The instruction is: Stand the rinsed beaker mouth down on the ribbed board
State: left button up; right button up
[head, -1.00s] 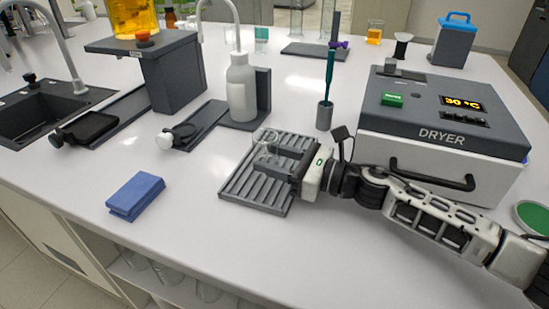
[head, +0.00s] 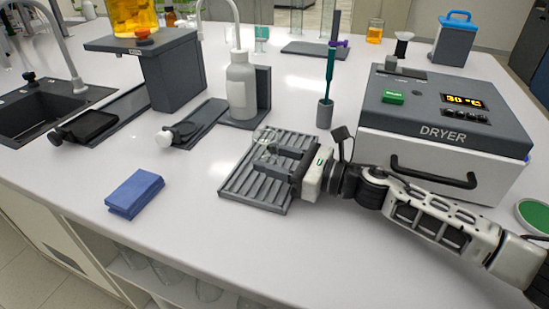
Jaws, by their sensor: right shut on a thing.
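The clear glass beaker (head: 264,136) is faint in the head view, over the far part of the grey ribbed board (head: 245,186). My right gripper (head: 268,153) reaches in from the right, low over the board, and is shut on the beaker. Its dark fingers hide part of the glass. I cannot tell which way the mouth faces, or whether the beaker touches the ribs. The near and left ribs of the board are bare. My left gripper is not in view.
The dryer (head: 440,130) stands right of the board, with my right arm passing in front of it. A grey cup with a teal-handled tool (head: 325,112) and a white wash bottle (head: 241,88) stand behind. A blue folded cloth (head: 134,193) lies left. The front counter is clear.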

pick_arm(q)
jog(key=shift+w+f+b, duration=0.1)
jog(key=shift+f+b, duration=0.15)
jog(key=shift+b, duration=0.1)
pick_arm(e)
jog(key=shift+f, duration=0.45)
jog(key=o, duration=1.1)
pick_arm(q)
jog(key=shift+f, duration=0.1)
pick_arm(e)
notch_tip(320, 180, up, 4)
jog(key=shift+s+f, duration=0.1)
pick_arm(q)
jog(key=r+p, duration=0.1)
jog(key=p, duration=0.1)
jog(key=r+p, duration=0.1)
jog(key=p, duration=0.1)
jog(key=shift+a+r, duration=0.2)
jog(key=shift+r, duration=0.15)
pick_arm(e)
jog(key=s+r, duration=0.3)
jog(key=s, duration=0.1)
jog(key=s+r, duration=0.3)
jog(key=s, duration=0.2)
jog(key=s+r, duration=0.3)
jog(key=s, duration=0.2)
jog(key=shift+a+r, duration=0.1)
jog(key=shift+a, duration=0.1)
